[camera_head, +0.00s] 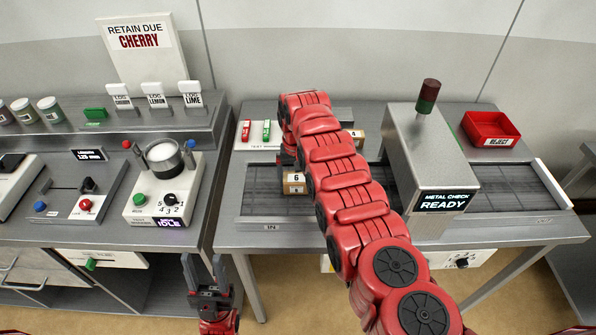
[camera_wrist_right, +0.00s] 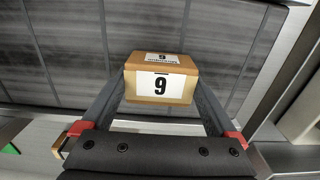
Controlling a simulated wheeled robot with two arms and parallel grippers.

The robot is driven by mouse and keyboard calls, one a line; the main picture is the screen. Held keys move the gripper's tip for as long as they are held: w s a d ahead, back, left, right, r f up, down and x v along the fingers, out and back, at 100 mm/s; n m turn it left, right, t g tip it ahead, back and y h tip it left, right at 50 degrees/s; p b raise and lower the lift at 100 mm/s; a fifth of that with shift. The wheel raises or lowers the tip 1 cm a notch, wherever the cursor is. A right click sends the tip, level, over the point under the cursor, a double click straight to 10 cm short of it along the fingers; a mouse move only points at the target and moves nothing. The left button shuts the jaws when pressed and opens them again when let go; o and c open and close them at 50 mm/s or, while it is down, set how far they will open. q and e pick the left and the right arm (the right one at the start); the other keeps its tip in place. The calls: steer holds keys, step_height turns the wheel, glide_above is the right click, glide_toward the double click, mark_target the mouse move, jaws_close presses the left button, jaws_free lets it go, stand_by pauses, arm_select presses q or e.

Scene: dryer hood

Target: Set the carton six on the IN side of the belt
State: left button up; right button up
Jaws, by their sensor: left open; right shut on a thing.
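The carton six (camera_head: 295,188) is a small brown box with a white label. It is over or on the left part of the dark belt (camera_head: 258,203), beside the IN mark (camera_head: 271,227) on the bench edge. In the right wrist view the carton (camera_wrist_right: 160,85) sits between the fingers of my right gripper (camera_wrist_right: 162,92), with its label upside down. My right gripper is shut on it; whether its bottom touches the belt I cannot tell. My right arm hides part of the belt. My left gripper (camera_head: 207,268) is open and empty, low in front of the left bench.
The metal check housing (camera_head: 430,150) stands over the belt and reads READY. Another carton, four (camera_head: 357,136), stands behind my right arm. A red reject tray (camera_head: 490,129) is at the back right. Red and green test pieces (camera_head: 256,131) lie behind the belt's left end.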

steer(key=shift+w+d+f, duration=0.1)
steer(key=shift+d+f, duration=0.05)
steer(key=shift+f, duration=0.05)
steer(key=shift+d, duration=0.1)
steer(key=shift+r, duration=0.1)
steer(key=shift+s+a+f+b, duration=0.2)
steer(key=shift+f+b, duration=0.05)
steer(key=shift+b, duration=0.1)
steer(key=o, duration=1.1)
steer(key=shift+w, duration=0.1)
steer(key=shift+d, duration=0.1)
steer(key=shift+r, duration=0.15)
